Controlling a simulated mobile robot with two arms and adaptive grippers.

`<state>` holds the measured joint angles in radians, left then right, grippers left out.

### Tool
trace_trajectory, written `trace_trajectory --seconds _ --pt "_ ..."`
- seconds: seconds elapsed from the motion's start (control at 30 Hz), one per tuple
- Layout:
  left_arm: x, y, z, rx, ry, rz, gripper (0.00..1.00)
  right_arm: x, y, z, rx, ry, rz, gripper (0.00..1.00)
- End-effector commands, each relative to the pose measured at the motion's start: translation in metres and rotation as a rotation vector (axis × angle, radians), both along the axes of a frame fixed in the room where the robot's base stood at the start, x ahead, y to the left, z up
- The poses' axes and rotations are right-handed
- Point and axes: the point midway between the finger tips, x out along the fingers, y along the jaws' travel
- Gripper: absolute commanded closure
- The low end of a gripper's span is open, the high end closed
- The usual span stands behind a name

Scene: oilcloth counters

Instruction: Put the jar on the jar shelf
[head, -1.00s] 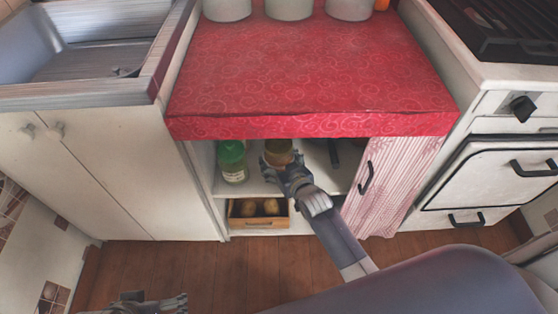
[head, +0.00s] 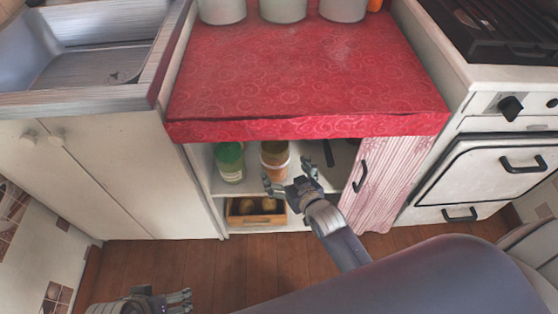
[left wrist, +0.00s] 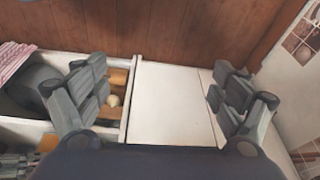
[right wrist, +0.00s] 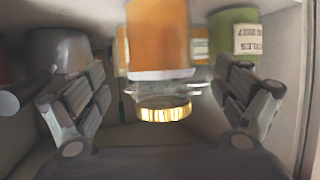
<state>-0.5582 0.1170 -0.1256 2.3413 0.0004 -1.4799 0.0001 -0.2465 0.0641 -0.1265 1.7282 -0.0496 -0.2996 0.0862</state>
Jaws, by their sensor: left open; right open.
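My right gripper (head: 291,178) is open and empty in front of this jar. My left gripper (head: 186,300) is open and empty, low above the floor.
A wooden box of round, potato-like items (head: 257,219) sits below the shelf. A dark pan-like object (right wrist: 60,52) is beside the orange jar. A pink curtain door (head: 388,180) borders the opening's right side. White canisters (head: 285,8) stand on the red counter (head: 300,70).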

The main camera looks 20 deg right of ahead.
Motion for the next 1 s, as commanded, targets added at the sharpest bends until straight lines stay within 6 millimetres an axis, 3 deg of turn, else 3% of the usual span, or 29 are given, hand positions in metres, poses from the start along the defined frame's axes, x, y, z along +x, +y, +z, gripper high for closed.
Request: trace_trajectory --seconds 0.3,0.53,0.67,0.77,1.0 --pt "0.005 -0.002 -0.036 0.000 0.019 -0.003 0.11 -0.036 -0.004 0.015 0.000 0.001 0.000 0.08" --pt "0.006 -0.002 -0.044 0.001 0.021 -0.003 0.11 -0.042 -0.005 0.017 -0.001 0.003 0.000 0.08" --pt "0.006 -0.002 -0.044 0.001 0.021 -0.003 0.11 -0.053 -0.006 0.007 -0.013 0.072 -0.001 0.08" --pt "0.006 -0.002 -0.044 0.001 0.021 -0.003 0.11 -0.074 -0.009 -0.009 -0.035 0.197 -0.001 0.08" --pt "0.006 -0.002 -0.044 0.000 0.020 -0.003 0.11 -0.160 -0.016 -0.044 -0.104 0.598 0.018 0.08"
